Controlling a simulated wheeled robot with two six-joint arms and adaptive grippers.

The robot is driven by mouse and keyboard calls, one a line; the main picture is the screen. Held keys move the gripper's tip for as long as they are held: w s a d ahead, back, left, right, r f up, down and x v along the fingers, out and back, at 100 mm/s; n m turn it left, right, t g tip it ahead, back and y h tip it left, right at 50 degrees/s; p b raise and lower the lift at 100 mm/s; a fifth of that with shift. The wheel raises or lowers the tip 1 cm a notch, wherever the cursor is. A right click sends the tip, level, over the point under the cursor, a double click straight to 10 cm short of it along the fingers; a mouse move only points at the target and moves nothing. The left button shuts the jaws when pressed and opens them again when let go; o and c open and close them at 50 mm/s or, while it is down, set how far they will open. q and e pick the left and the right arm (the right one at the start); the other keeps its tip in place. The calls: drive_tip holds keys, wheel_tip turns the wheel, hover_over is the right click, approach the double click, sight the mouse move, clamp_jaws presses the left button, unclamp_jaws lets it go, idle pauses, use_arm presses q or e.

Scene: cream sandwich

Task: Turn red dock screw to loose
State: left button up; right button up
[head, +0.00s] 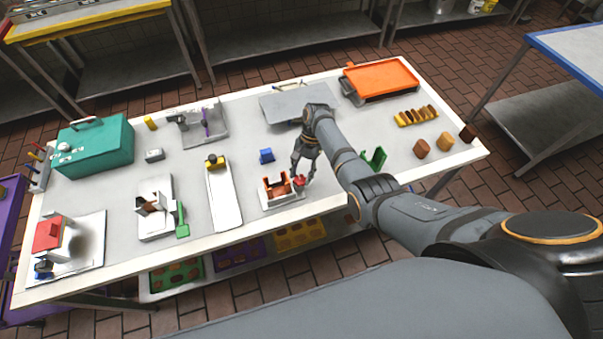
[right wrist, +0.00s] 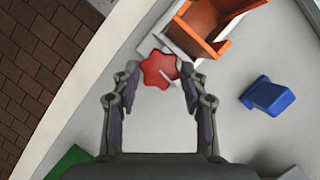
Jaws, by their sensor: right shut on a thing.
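The red dock screw (right wrist: 158,69) is a star-shaped red knob with a pale pointer line, at the side of the orange dock (right wrist: 205,25). In the right wrist view it sits between the fingertips of my right gripper (right wrist: 156,78), which is shut on it. In the head view the red screw (head: 299,181) is at the right front of the orange dock (head: 276,188), with my right gripper (head: 300,174) reaching down over it. The fingers hide part of the knob. My left gripper is not in view.
A blue block (head: 266,156) stands behind the dock. A green holder (head: 374,158) is to the right. A white board (head: 223,195) lies to the left. The table's front edge (head: 320,208) is close to the dock. Brown and tan pieces (head: 445,141) stand further right.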

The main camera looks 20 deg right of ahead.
drive_tip(key=o, duration=1.2)
drive_tip(key=shift+c, duration=0.2)
drive_tip(key=shift+w+r, duration=0.1)
drive_tip(key=shift+r, duration=0.05)
drive_tip(key=v, duration=1.1)
drive_tip(key=shift+d+r, duration=0.15)
drive_tip(key=shift+r, duration=0.15)
